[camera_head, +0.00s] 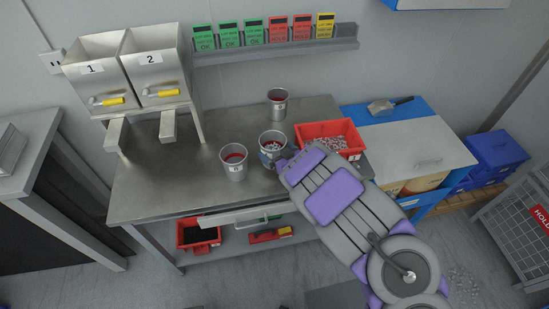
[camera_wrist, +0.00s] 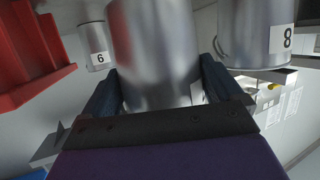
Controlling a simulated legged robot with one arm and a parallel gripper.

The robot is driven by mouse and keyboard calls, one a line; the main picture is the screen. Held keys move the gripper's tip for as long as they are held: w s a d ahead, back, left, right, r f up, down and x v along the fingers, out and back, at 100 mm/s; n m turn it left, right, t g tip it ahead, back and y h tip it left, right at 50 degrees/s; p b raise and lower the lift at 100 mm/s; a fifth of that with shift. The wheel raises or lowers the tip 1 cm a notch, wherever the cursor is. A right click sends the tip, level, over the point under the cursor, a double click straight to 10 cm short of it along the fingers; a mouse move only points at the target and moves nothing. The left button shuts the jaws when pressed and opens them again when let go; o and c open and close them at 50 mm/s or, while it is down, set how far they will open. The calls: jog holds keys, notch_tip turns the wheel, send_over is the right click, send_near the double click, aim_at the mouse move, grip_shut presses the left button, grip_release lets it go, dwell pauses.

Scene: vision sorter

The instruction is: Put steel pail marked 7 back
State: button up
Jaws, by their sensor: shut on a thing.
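In the wrist view this pail (camera_wrist: 155,50) fills the space between the two dark fingers (camera_wrist: 165,95). Only a sliver of its label shows, and I cannot read a number. A pail marked 8 (camera_head: 233,168) stands to its left, with a red inside; it is at the right in the wrist view (camera_wrist: 257,30). A third pail (camera_head: 277,108) stands behind, its label (camera_wrist: 99,58) reading as 6 or 9. Whether the held pail touches the bench is unclear.
A red bin of grey parts (camera_head: 325,130) sits close to the right of the held pail. Two hoppers marked 1 (camera_head: 92,85) and 2 (camera_head: 155,75) stand at the bench's left. The bench (camera_head: 170,185) is clear at front left. A scoop (camera_head: 388,105) lies farther right.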

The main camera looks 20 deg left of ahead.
jog(key=shift+w+a+r, duration=0.1)
jog(key=shift+w, duration=0.1)
notch_tip(320, 180, down, 4)
jog(key=shift+r+b, duration=0.15)
jog(key=shift+b, duration=0.6)
jog(key=shift+r, duration=0.1)
jog(key=o, duration=1.6)
jog(key=shift+o, duration=0.2)
jog(key=shift+s, duration=0.1)
jog(key=p+v, duration=0.2)
jog(key=v, duration=1)
jog(key=shift+p, duration=0.3)
